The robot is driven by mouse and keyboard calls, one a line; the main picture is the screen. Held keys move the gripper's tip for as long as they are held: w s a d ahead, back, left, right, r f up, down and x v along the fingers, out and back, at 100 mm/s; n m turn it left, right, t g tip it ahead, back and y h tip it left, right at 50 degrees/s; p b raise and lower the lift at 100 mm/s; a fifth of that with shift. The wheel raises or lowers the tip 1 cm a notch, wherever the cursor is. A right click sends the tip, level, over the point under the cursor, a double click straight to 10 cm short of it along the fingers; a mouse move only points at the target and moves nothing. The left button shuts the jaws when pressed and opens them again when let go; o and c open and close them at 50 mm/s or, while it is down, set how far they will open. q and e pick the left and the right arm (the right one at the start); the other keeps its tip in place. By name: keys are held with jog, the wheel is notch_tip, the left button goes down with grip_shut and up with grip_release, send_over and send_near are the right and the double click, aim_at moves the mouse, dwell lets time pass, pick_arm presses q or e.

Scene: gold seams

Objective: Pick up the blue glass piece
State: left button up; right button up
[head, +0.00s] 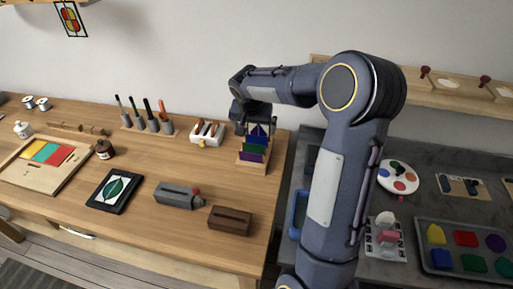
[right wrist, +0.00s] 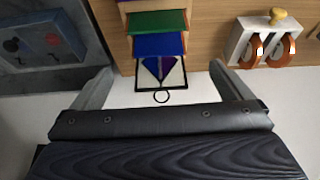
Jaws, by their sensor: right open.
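The blue glass piece (right wrist: 158,44) shows in the right wrist view, in a wooden rack (right wrist: 118,45) with a green piece (right wrist: 158,22) and a purple piece (right wrist: 130,5). My left gripper is out of view.
A white holder with orange-brown rolls (head: 207,132) stands left of the rack. Tools (head: 148,124) stand further left. A grey box (head: 175,195) and a brown box (head: 230,219) lie nearer. A dark bench with a tray (head: 465,277) is at the right.

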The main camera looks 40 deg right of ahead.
aim_at(257, 136)
jog(key=x, duration=0.2)
jog(key=p+x, duration=0.1)
jog(key=x, duration=0.2)
jog(key=p+x, duration=0.1)
jog(key=x, duration=0.2)
jog(key=shift+w+d+r, duration=0.1)
jog(key=shift+d, duration=0.2)
jog(key=shift+w+d+f, duration=0.1)
jog(key=shift+w+f, duration=0.05)
jog(key=shift+f, duration=0.35)
jog(key=shift+r, duration=0.1)
jog(key=c, duration=1.1)
